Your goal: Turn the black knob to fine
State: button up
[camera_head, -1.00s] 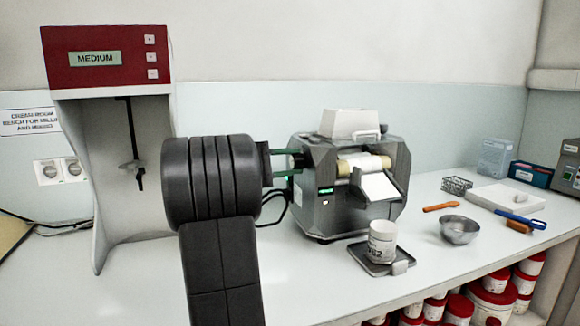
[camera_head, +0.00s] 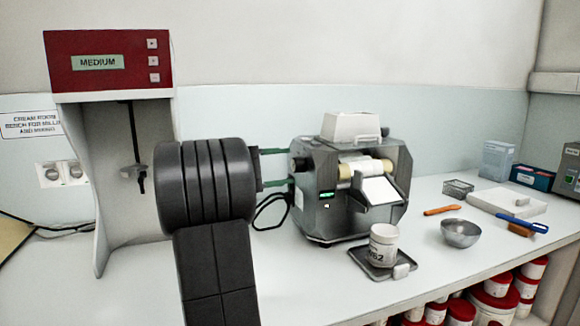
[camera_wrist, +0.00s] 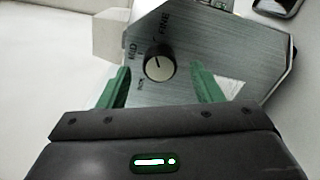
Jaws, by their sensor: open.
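The black knob (camera_wrist: 160,67) sits on the grey side plate of the mill (camera_wrist: 220,48) in the wrist view. It has a pale face with a short mark. The words MID and FINE are printed around it; a third label at lower left is hard to read. The mark seems to point toward the MID side rather than FINE. My gripper (camera_wrist: 160,86) is open, with one green finger on each side of the knob, apart from it. In the head view my gripper (camera_head: 279,167) is left of the mill (camera_head: 345,215), with a gap before the small dark knob (camera_head: 299,164).
A red-topped stand (camera_head: 108,78) with a display reading MEDIUM is at left. A white jar (camera_head: 384,238) stands on a small tray (camera_head: 362,263) before the mill. A metal bowl (camera_head: 461,233), orange tool (camera_head: 442,210) and wire basket (camera_head: 458,188) lie right. A cable hangs beside the mill.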

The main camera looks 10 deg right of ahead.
aim_at(299, 165)
jog(key=shift+s+a, duration=0.25)
jog(key=shift+a, duration=0.95)
jog(key=shift+s+a, duration=0.2)
jog(key=shift+a, duration=0.95)
jog(key=d, duration=0.2)
jog(key=w+d, duration=0.1)
jog(key=d, duration=0.4)
jog(key=shift+w+d, duration=0.15)
jog(key=shift+d, duration=0.05)
jog(key=shift+d+r, duration=0.1)
jog(key=shift+n, duration=0.3)
jog(key=shift+f, duration=0.2)
